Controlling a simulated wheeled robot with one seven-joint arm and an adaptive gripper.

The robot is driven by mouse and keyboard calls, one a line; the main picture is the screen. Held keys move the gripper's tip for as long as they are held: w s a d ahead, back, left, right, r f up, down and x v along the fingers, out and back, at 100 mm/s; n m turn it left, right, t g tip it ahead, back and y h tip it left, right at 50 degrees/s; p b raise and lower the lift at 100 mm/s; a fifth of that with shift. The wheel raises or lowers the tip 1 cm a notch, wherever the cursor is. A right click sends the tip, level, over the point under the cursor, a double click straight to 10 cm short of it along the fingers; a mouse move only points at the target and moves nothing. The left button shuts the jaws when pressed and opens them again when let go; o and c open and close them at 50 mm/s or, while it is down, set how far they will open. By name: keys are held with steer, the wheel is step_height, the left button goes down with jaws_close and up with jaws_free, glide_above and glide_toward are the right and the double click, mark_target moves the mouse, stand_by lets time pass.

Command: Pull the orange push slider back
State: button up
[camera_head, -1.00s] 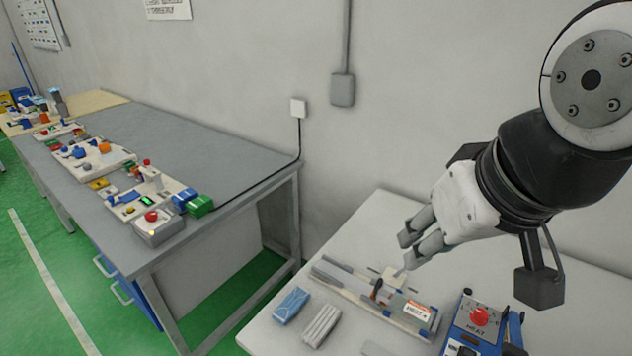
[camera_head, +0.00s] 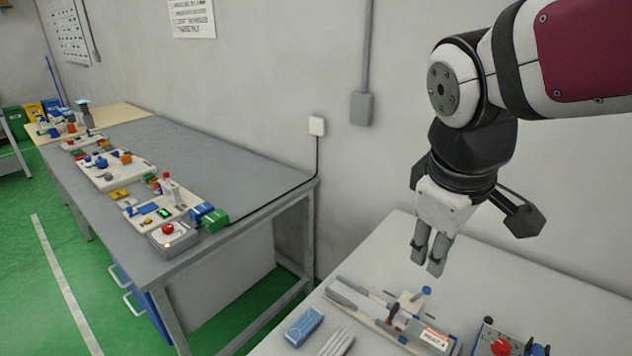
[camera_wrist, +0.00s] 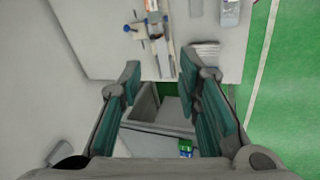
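A pale fixture with a long grey rail (camera_head: 356,298) lies on the white table. It carries a dark brown upright piece (camera_head: 392,312), a blue-topped handle (camera_head: 426,290) and a label plate with an orange band (camera_head: 436,338). I cannot tell for sure which part is the orange push slider. My gripper (camera_head: 428,264) points down above the fixture, apart from it and empty. In the wrist view my gripper (camera_wrist: 160,78) shows its two fingers wide apart, with the fixture's brown part (camera_wrist: 157,37) beyond the tips.
A blue pack (camera_head: 304,327) and a white bundle (camera_head: 337,343) lie in front of the fixture. A blue box with a red button (camera_head: 501,346) stands at the right. A grey bench (camera_head: 230,158) with several devices stands left, across a gap. The wall is behind.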

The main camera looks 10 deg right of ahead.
steer(key=w+d+f+n+g, duration=0.2)
steer(key=w+f+n+g, duration=0.1)
steer(key=w+f+n, duration=0.65)
steer(key=n+g+b, duration=0.2)
steer(key=n, duration=0.9)
glide_toward(394, 306)
steer(key=shift+y, duration=0.3)
steer(key=x, duration=0.3)
steer(key=p+x, duration=0.1)
steer(key=x, duration=0.5)
steer(key=shift+d+p, duration=0.3)
steer(key=shift+p, duration=0.05)
steer(key=shift+r, duration=0.1)
jaws_close()
